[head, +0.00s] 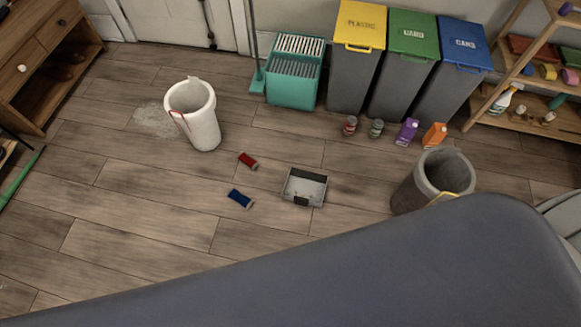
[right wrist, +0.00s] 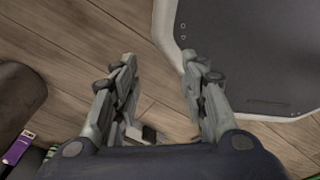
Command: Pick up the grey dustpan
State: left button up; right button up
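The grey dustpan (head: 304,188) lies on the wooden floor near the middle of the head view, with its open tray facing up. My right gripper (right wrist: 158,78) shows in the right wrist view with its two fingers spread apart. Nothing is seen held between its fingertips, and bare floor shows beyond them. Small pale and dark shapes low between the fingers are too unclear to name. Neither gripper shows in the head view, so I cannot tell how far the right gripper is from the dustpan.
A red item (head: 248,161) and a blue item (head: 240,198) lie left of the dustpan. A white bucket (head: 203,127) stands behind them. A grey bin (head: 432,183) stands to the right. Several recycling bins, a teal bucket (head: 293,88) and small containers line the back. Floor at left is mostly clear.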

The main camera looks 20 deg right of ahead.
aim_at(307, 183)
jog(key=k+l+z, duration=0.45)
jog(key=i+j, duration=0.7)
jog(key=j, duration=0.2)
jog(key=i+j, duration=0.35)
jog(key=j, duration=0.15)
jog(key=l+z, duration=0.05)
